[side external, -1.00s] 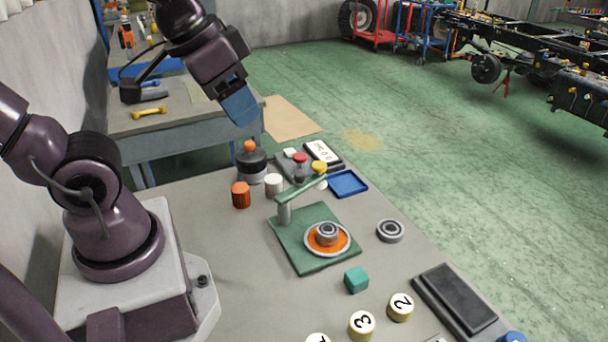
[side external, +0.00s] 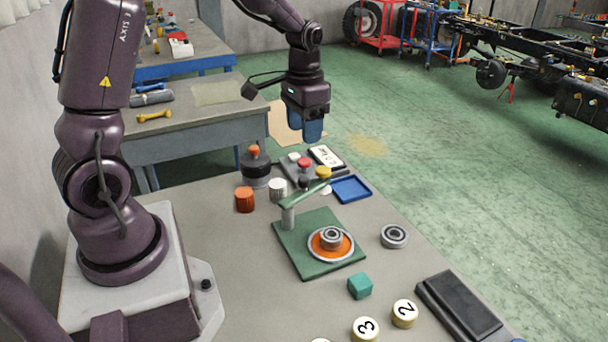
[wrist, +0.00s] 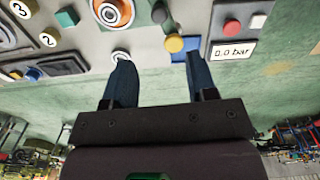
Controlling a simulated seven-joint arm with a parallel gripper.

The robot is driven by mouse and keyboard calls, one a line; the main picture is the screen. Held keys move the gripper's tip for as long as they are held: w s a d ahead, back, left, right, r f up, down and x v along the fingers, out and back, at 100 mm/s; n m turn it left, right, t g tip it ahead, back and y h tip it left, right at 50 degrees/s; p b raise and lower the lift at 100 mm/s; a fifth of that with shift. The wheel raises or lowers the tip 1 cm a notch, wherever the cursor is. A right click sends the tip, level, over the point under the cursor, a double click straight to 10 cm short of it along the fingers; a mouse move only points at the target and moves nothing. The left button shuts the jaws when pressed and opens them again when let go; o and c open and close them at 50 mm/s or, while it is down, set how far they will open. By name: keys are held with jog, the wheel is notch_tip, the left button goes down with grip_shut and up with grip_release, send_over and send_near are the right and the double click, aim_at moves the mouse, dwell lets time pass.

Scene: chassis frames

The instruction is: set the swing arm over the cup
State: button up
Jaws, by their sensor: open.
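The green swing arm (side external: 306,195) is a bar on a short pale post, standing on a green base plate (side external: 291,251). It points to the far right, away from the cup. The cup (side external: 316,248) is round and orange with a pale rim, and a metal bearing (side external: 331,239) sits in it. The cup also shows at the top of the wrist view (wrist: 123,14). My gripper (side external: 312,138) is above the far side of the table, beyond the swing arm, with its blue fingers pointing down. In the wrist view (wrist: 157,58) the fingers are apart with nothing between them.
Near the swing arm's free end are a yellow knob (side external: 323,172), a red button (side external: 304,163) and a blue tray (side external: 351,190). Orange (side external: 245,200) and white (side external: 278,190) cylinders stand left. A loose bearing (side external: 394,236) and teal cube (side external: 360,286) lie nearer.

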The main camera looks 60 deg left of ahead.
aim_at(304, 178)
notch_tip(304, 178, down, 12)
jog(key=shift+r, duration=0.15)
dwell(0.3)
grip_shut()
